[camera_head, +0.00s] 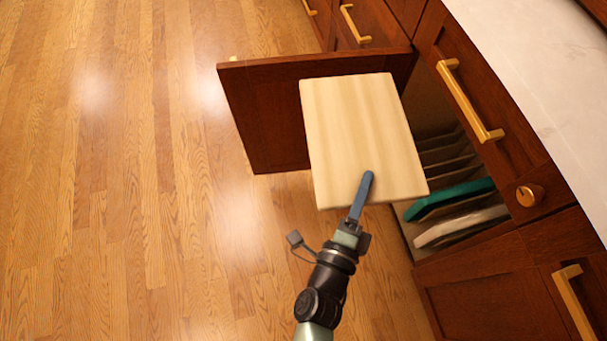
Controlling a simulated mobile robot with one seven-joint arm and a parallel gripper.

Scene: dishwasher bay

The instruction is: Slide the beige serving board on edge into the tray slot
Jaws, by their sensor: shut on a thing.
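The beige serving board (360,130) is a pale wood rectangle in the middle of the head view, with its broad face turned toward the camera. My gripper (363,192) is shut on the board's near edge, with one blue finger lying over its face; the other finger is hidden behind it. The board is held in front of the open cabinet and hides part of its opening. Inside the cabinet, the tray slots (443,150) show as a row of thin dividers. A teal board (450,198) and a whitish board (460,226) stand in the nearer slots.
The open cabinet door (262,115) stands out behind the board, close to its far left side. Drawers with brass handles (470,100) and a pale countertop (545,70) lie at the right. The wood floor (120,200) at the left is clear.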

